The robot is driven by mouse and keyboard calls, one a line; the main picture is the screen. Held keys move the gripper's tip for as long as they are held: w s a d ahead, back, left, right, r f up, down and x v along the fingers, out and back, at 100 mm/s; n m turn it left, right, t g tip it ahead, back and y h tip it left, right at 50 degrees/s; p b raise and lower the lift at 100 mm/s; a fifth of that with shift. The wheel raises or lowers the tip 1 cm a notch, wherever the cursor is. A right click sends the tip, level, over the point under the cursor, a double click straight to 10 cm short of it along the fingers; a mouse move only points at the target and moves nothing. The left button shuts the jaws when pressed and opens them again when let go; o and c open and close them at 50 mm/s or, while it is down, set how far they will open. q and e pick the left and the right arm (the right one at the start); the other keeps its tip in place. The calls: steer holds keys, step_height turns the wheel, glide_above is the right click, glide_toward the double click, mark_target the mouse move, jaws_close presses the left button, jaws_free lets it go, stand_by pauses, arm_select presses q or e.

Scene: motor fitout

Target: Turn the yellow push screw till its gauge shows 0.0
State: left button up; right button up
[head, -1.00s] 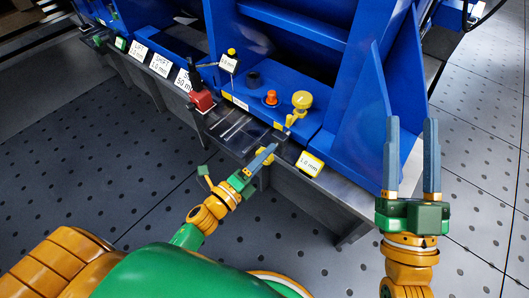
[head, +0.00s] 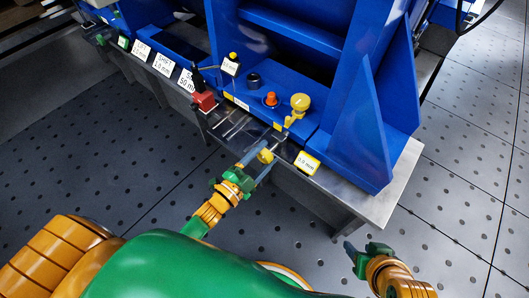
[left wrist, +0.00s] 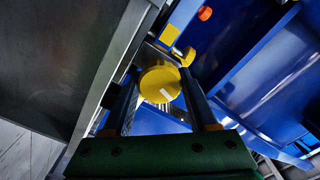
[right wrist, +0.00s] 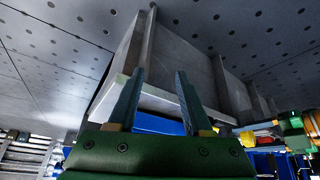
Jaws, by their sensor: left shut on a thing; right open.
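The yellow push screw (head: 266,156) sticks out of the front of the bench edge. Its round head with a white mark fills the gap between the fingers in the left wrist view (left wrist: 157,82). My left gripper (head: 259,160) is shut on the screw head, one finger on each side. The yellow-framed gauge (head: 306,163) stands to the right of the screw; its small digits look like 0.0 mm, though they are hard to read. My right gripper (head: 357,252) is open and empty, low in front of the bench; its parted fingers show in the right wrist view (right wrist: 158,95).
A blue motor frame (head: 365,130) stands on the metal bench plate (head: 395,190). A yellow knob (head: 300,101), an orange knob (head: 271,98) and a red block (head: 203,101) are near the screw. Several white labels line the bench's left edge. The floor in front is clear.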

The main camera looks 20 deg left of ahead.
arm_select(q)
steer(key=shift+n, duration=1)
steer(key=shift+n+p, duration=0.45)
steer(key=shift+n, duration=0.15)
arm_select(e)
steer(key=shift+s+d+f+g, duration=0.25)
steer(key=shift+s+f+g, duration=0.35)
steer(key=shift+s, duration=0.3)
steer(key=shift+s+d+f+g, duration=0.2)
steer(key=shift+s+f+g, duration=0.4)
steer(key=shift+s, duration=0.25)
arm_select(q)
steer(key=o, duration=1.4)
steer(key=shift+s+a, duration=0.15)
steer(key=shift+s, duration=0.2)
steer(key=p+v, duration=0.1)
steer(key=v, duration=0.5)
steer(key=shift+s+p, duration=0.2)
steer(key=shift+p, duration=0.15)
arm_select(e)
steer(key=x, duration=0.4)
steer(key=shift+s+d+f, duration=0.1)
steer(key=shift+s+d, duration=0.05)
steer(key=shift+s, duration=0.2)
